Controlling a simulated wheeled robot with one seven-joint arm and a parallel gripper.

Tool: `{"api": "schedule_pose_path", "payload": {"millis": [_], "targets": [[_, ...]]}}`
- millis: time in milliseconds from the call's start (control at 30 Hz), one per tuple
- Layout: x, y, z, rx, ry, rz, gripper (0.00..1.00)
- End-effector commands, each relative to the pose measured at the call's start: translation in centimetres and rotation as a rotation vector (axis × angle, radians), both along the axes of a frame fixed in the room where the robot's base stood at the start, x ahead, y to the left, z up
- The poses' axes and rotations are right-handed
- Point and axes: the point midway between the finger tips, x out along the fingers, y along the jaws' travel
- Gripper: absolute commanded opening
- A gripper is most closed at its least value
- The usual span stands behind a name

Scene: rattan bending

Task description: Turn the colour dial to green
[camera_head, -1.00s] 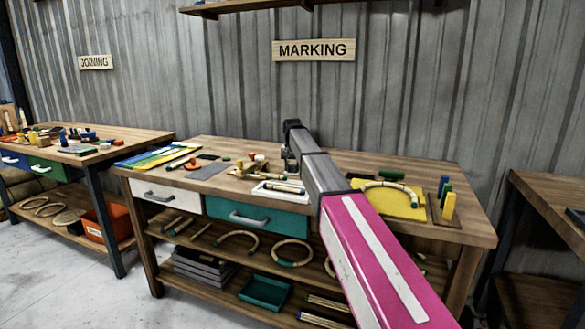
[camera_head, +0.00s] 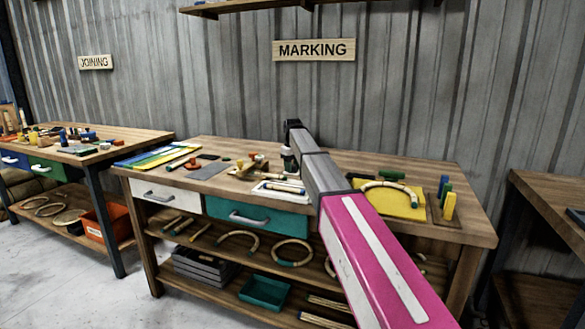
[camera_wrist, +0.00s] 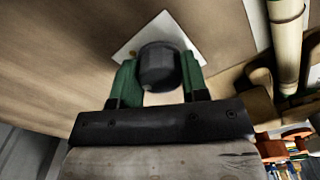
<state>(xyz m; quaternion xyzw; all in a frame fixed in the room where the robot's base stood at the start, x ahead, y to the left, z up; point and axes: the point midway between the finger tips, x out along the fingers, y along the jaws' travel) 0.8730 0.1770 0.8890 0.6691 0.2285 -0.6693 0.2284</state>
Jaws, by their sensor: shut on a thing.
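The colour dial shows in the wrist view as a dark grey round knob (camera_wrist: 160,68) on a square white plate (camera_wrist: 177,25), set on a wooden surface. My gripper (camera_wrist: 158,65) has one green finger on each side of the knob and is shut on it.
In the wrist view a pale cane (camera_wrist: 286,40) stands out at upper right, with brown wooden parts below it. In the head view a yellow board (camera_head: 408,208) with a bent cane lies right of my arm. A white tray (camera_head: 262,194) with canes lies left of it.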

Motion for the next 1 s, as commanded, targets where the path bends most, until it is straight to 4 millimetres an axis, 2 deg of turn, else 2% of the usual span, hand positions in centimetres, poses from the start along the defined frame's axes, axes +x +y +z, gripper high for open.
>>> {"api": "schedule_pose_path", "payload": {"millis": [433,1000], "targets": [[0.02,0.0,0.07,0.0,0.0,0.229,0.17],[0.04,0.0,0.07,0.0,0.0,0.263,0.17]]}}
